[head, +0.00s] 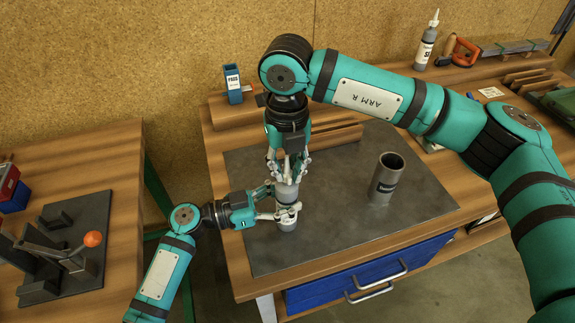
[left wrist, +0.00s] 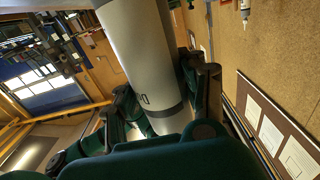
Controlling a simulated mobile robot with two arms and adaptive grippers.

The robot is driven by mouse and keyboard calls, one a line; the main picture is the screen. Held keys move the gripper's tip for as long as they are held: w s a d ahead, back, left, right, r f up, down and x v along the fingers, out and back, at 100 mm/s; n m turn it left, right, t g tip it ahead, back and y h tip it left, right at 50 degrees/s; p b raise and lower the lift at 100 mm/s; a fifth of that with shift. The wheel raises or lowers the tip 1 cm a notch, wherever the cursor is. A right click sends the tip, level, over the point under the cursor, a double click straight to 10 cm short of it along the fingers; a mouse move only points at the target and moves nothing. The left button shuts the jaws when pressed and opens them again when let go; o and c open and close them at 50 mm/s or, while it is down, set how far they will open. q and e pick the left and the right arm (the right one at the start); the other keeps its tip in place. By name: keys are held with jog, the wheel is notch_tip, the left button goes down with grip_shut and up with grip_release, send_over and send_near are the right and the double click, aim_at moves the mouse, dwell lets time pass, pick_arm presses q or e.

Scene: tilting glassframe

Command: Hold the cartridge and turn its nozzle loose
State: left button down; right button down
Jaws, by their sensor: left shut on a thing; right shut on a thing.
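The cartridge (head: 287,194) is a grey cylinder, standing roughly upright over the dark mat on the bench. In the left wrist view the cartridge (left wrist: 140,55) fills the upper middle, with a dark band near its lower end. My left gripper (head: 284,212) comes in from the left and is shut around the cartridge's lower part; its fingers (left wrist: 165,105) flank the body in the wrist view. My right gripper (head: 287,172) points down from above and is shut at the cartridge's top end. The nozzle is mostly hidden between its fingers. I cannot tell whether the cartridge's base touches the mat.
An open grey cup (head: 385,178) with a dark label stands on the mat (head: 330,235), right of the grippers. A blue holder (head: 233,84) and wooden strips (head: 335,137) are behind. A side bench (head: 100,165) at left carries an orange-knobbed clamp (head: 92,239). The mat's front is clear.

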jog(key=shift+w+d, duration=0.15)
jog(key=shift+d, duration=0.05)
jog(key=n, duration=0.4)
jog(key=shift+d+n, duration=0.1)
jog(key=shift+n, duration=0.2)
jog(key=n, duration=0.4)
jog(key=shift+n, duration=0.3)
jog(key=n, duration=0.4)
jog(key=shift+n, duration=2.4)
jog(key=shift+a, duration=0.2)
jog(key=c, duration=1.3)
grip_release()
